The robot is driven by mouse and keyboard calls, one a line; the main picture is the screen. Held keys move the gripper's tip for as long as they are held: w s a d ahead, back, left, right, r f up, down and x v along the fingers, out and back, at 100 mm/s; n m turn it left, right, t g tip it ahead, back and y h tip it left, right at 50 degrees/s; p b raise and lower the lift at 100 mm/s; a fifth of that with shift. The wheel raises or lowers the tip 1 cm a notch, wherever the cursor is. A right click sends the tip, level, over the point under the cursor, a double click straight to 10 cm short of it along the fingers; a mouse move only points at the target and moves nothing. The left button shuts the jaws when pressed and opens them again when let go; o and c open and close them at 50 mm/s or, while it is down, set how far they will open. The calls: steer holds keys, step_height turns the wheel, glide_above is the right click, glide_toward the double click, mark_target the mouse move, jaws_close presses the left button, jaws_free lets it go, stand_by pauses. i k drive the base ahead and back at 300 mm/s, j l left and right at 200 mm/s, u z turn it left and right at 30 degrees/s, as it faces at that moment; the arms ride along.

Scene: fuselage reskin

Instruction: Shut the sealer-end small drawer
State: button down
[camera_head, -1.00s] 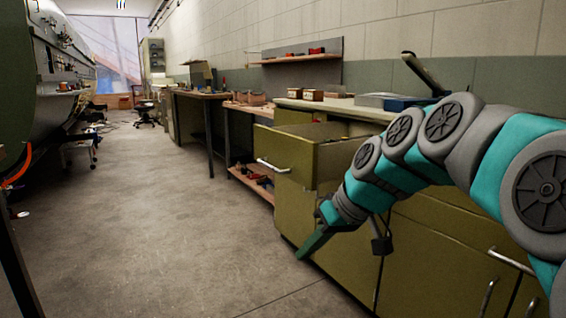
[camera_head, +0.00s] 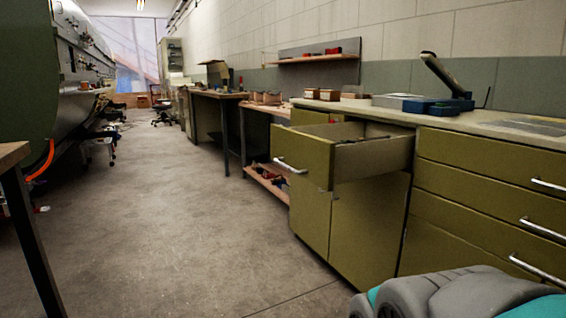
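An olive-green small drawer (camera_head: 303,163) in the cabinet row is pulled well out, with its silver bar handle (camera_head: 290,165) on the front. Its pale inner side wall and some dark contents show over the rim. I cannot tell from the view whether this is the sealer-end drawer. My gripper is out of view; only a grey and teal part of my arm shows at the bottom right, apart from the drawer.
A closed stack of wide drawers (camera_head: 490,200) stands to the right under the pale worktop (camera_head: 470,120), which bears a blue device (camera_head: 445,104). A table (camera_head: 14,155) is at the left edge. The concrete floor (camera_head: 180,220) between is clear.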

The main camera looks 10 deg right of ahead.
mark_target(321, 154)
steer(key=i+j, duration=0.2)
steer(key=j, duration=0.15)
steer(key=i+j, duration=0.15)
steer(key=j, duration=0.2)
steer(key=i+j, duration=0.2)
steer(key=j, duration=0.15)
